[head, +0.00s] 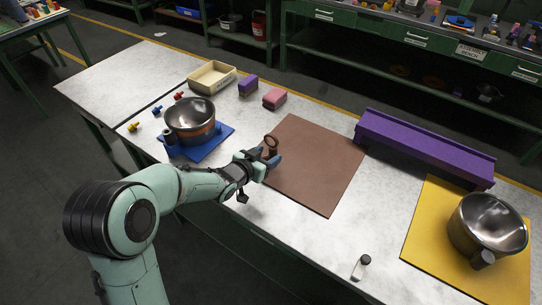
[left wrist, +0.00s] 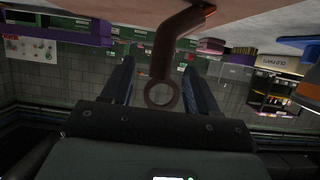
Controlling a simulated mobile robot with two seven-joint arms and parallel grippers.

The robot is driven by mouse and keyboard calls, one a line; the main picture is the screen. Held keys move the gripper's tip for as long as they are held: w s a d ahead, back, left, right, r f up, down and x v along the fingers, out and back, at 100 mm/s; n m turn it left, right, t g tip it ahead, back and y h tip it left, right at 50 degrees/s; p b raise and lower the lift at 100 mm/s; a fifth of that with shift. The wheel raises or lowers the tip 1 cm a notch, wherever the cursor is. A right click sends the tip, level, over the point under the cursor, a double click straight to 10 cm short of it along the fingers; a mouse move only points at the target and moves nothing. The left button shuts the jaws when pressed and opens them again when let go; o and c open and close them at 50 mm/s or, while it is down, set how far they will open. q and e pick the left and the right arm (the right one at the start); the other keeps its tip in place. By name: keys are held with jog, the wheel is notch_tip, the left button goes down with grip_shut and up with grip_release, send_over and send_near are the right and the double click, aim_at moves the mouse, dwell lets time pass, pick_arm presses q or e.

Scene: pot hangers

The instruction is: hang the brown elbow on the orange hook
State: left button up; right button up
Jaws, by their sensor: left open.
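The brown elbow (head: 271,143) stands upright at the left edge of the brown mat (head: 316,175), with a ring at its top end. My left gripper (head: 269,158) is open around it. In the left wrist view the elbow (left wrist: 172,52) lies between the two spread fingers of that gripper (left wrist: 162,62), with a gap on both sides. I cannot make out an orange hook in either view. My right gripper is not in view.
A steel pot (head: 190,115) stands on a blue mat (head: 215,141) to the left. Another pot (head: 488,225) is on the yellow mat (head: 432,225).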

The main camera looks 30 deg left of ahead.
pick_arm(q)
jog(key=x, duration=0.2)
jog(key=f+x, duration=0.1)
jog(key=x, duration=0.2)
jog(key=shift+s, duration=0.15)
jog(key=shift+r, duration=0.1)
grip_shut()
jog(key=shift+a+r, duration=0.1)
jog(key=shift+r, duration=0.05)
notch_tip(320, 180, up, 10)
jog(key=shift+p, duration=1.15)
notch_tip(320, 180, up, 10)
jog(key=p, duration=0.5)
send_over(270, 154)
jog(key=w, duration=0.2)
jog(key=shift+s+d, duration=0.2)
jog(key=shift+s, duration=0.05)
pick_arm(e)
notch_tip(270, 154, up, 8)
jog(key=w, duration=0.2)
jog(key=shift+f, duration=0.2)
pick_arm(q)
jog(key=shift+f, duration=0.2)
